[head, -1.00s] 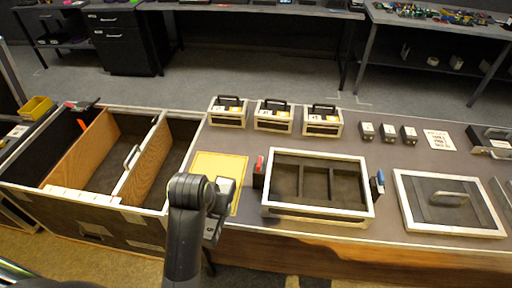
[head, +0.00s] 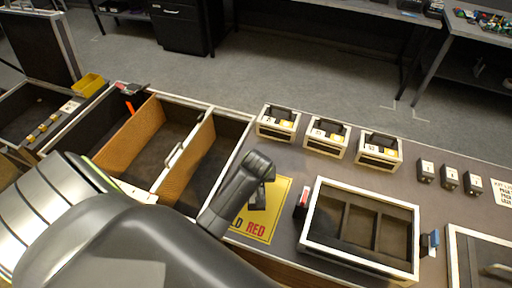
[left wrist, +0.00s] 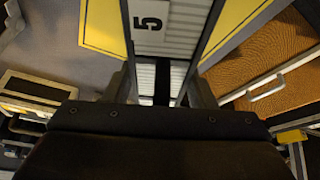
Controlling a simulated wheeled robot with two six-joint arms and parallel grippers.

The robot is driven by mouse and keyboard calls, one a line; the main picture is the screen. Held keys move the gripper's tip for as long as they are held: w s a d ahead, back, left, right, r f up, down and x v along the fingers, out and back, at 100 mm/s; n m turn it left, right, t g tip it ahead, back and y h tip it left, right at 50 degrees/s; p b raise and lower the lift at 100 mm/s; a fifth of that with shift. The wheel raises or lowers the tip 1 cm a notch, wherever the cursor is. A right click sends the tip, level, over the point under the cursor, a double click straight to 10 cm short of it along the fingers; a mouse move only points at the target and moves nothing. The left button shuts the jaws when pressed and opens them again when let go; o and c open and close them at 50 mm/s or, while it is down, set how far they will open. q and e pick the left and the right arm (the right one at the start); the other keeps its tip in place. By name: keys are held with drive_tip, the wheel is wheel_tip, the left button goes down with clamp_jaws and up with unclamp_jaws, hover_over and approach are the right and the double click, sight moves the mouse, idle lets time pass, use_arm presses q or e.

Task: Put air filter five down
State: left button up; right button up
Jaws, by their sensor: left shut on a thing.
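Air filter five (left wrist: 178,42), a white ribbed panel with a "5" label, shows at the top middle of the left wrist view. My left gripper (left wrist: 160,82) is shut on it. A yellow mat (left wrist: 105,22) shows on both sides of the filter. In the head view the yellow mat (head: 278,205), with red lettering, lies on the bench between the open bin and the tray. My left arm covers part of it. I cannot make out the filter in the head view, nor whether it touches the mat. My right gripper is not in view.
An open bin with wooden dividers (head: 190,165) is left of the mat. A compartment tray (head: 313,220) with red and blue clips stands to the right. Three handled cases (head: 326,138) line the bench's back edge. Small dark blocks (head: 449,179) are further right.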

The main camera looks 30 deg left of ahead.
use_arm(q)
drive_tip(key=shift+w+f, duration=0.1)
drive_tip(key=shift+f, duration=2.8)
drive_tip(key=shift+f, duration=0.15)
drive_tip(key=o, duration=1.2)
